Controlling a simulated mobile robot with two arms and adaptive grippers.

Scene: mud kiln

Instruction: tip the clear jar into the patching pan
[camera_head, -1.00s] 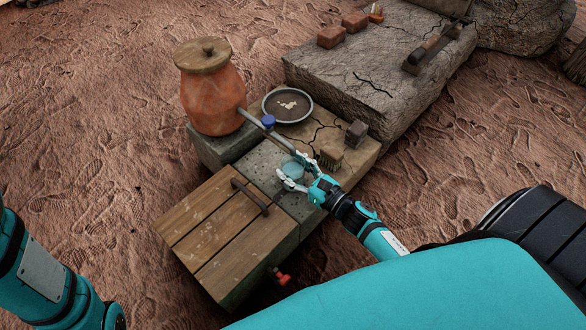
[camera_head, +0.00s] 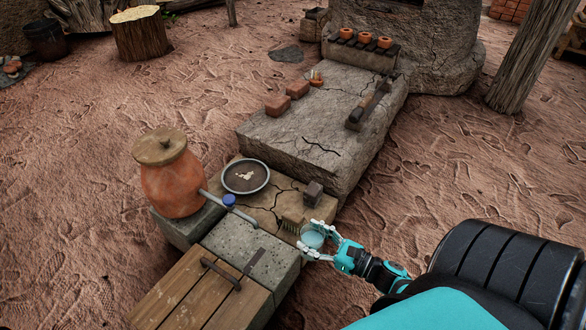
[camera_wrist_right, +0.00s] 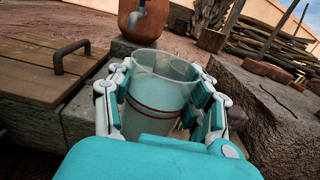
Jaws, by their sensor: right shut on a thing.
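The clear jar (camera_head: 312,239) is in my right gripper (camera_head: 320,248), just right of the slab bench in the head view. In the right wrist view the jar (camera_wrist_right: 158,92) stands nearly upright between the fingers of my right gripper (camera_wrist_right: 160,105), with red bands and a pale bluish, cloudy look inside. The patching pan (camera_head: 262,187), round and dark with a thin pale rim, lies up and left of the jar on the cracked slab. Pale flecks lie in it. The jar is well apart from the pan. My left gripper is out of view.
A lidded clay pot (camera_head: 170,185) stands left of the pan. A brush (camera_head: 291,225) and a dark block (camera_head: 313,193) are near the jar. A wooden lid (camera_head: 190,290) is in front.

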